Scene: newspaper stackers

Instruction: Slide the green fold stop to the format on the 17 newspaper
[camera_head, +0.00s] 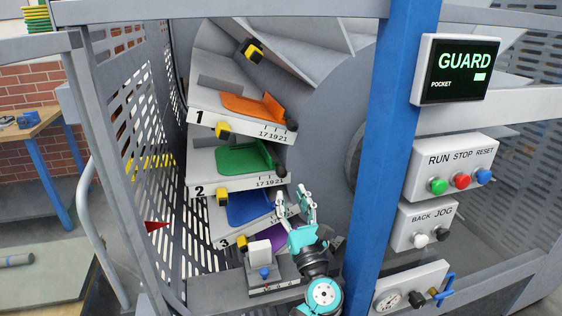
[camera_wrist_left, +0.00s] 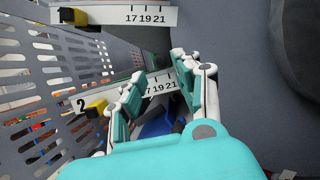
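The green fold stop (camera_head: 243,159) lies in pocket 2, its upright plate and black knob (camera_head: 281,171) at the right end. The knob is by the 21 end of the 17/19/21 scale (camera_head: 268,181). In the wrist view that scale (camera_wrist_left: 160,85) shows between and beyond my fingers; the green stop is not clearly seen there. My left gripper (camera_head: 296,203) is open and empty, below and right of the knob, apart from it. Its spread fingers also show in the wrist view (camera_wrist_left: 155,95). No newspaper marked 17 is seen. My right gripper is out of view.
An orange stop (camera_head: 250,106) sits in pocket 1 above; a blue stop (camera_head: 248,207) and a purple one (camera_head: 268,238) sit below. A blue post (camera_head: 392,150) stands right of my arm. Perforated guard panels (camera_head: 150,150) are on the left. Yellow clips mark the shelf edges.

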